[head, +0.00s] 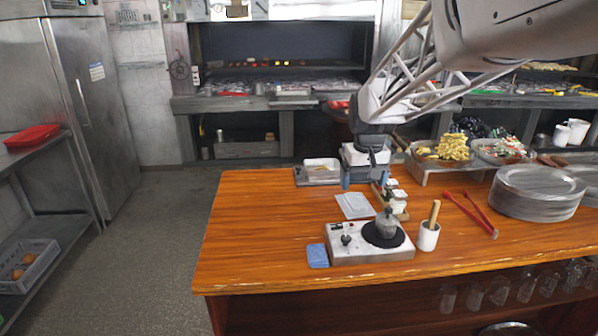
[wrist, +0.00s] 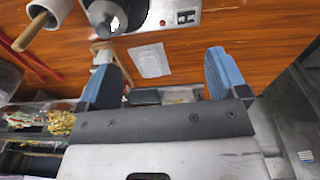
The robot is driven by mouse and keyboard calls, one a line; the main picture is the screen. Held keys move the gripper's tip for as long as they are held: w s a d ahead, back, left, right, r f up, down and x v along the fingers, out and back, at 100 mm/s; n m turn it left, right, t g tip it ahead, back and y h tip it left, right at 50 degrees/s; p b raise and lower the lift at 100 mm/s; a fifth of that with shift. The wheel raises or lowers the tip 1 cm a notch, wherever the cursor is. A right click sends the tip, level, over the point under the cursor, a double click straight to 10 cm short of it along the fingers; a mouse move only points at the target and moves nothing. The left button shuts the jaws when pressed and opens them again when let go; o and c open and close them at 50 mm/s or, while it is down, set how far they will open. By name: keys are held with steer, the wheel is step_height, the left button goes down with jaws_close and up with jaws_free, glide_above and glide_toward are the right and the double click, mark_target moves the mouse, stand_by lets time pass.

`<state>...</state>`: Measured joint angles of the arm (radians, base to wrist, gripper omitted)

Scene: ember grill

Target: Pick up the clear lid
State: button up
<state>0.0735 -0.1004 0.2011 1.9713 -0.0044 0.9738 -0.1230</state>
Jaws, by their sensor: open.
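A flat, pale, see-through rectangle that looks like the clear lid (head: 355,205) lies on the wooden table, just behind the hot plate. In the wrist view the lid (wrist: 150,61) lies flat beyond the fingers, between their lines. My gripper (head: 362,182) is over the table at the lid's far side. The wrist view shows its two blue fingers (wrist: 166,72) wide apart with nothing between them. I cannot tell the exact height of the fingers above the table.
The white hot plate (head: 345,247) carries a grey moka pot (head: 386,222). A blue cloth (head: 317,255), a white cup with a wooden pestle (head: 428,237) and red tongs (head: 470,214) lie around it. Small jars (head: 397,203) stand right of the lid. The table's left side is clear.

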steer(key=w+d+f, duration=0.1)
steer(key=w+f, duration=0.2)
steer(key=w, duration=0.3)
steer(key=w+d+f, duration=0.2)
steer(key=w+f, duration=0.1)
steer(key=w, duration=0.4)
steer(key=g, duration=0.1)
glide_above(356, 200)
steer(key=shift+n, duration=0.3)
steer(key=f, duration=0.6)
steer(key=shift+a+f, duration=0.2)
steer(key=shift+a, duration=0.05)
steer(key=shift+w, duration=0.1)
steer(key=shift+f, duration=0.1)
steer(key=shift+f, duration=1.25)
steer(key=shift+d+f, duration=0.2)
steer(key=shift+f, duration=2.4)
steer(key=c, duration=1)
